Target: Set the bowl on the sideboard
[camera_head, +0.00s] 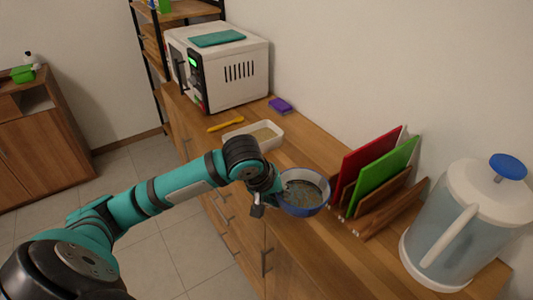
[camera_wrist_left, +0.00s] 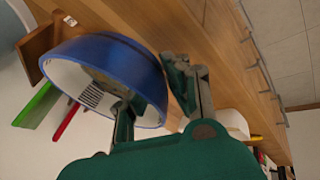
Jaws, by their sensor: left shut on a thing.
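The bowl (camera_head: 303,192), blue outside and pale inside, is at the front edge of a long wooden cabinet top (camera_head: 325,240). My left gripper (camera_head: 268,196) is shut on the bowl's left side. In the left wrist view the bowl (camera_wrist_left: 100,62) shows large, with one finger of the left gripper (camera_wrist_left: 158,92) inside its rim and the other outside. I cannot tell whether the bowl touches the top. A smaller wooden cabinet (camera_head: 50,145) stands at the far left. Which of the two is the sideboard is not clear. My right gripper is out of view.
A rack with red (camera_head: 362,160) and green boards (camera_head: 383,172) stands right of the bowl, with a large lidded jug (camera_head: 465,225) beyond. Behind are a white tray (camera_head: 254,135), a yellow utensil (camera_head: 226,124), a purple sponge (camera_head: 281,105) and a microwave (camera_head: 232,72).

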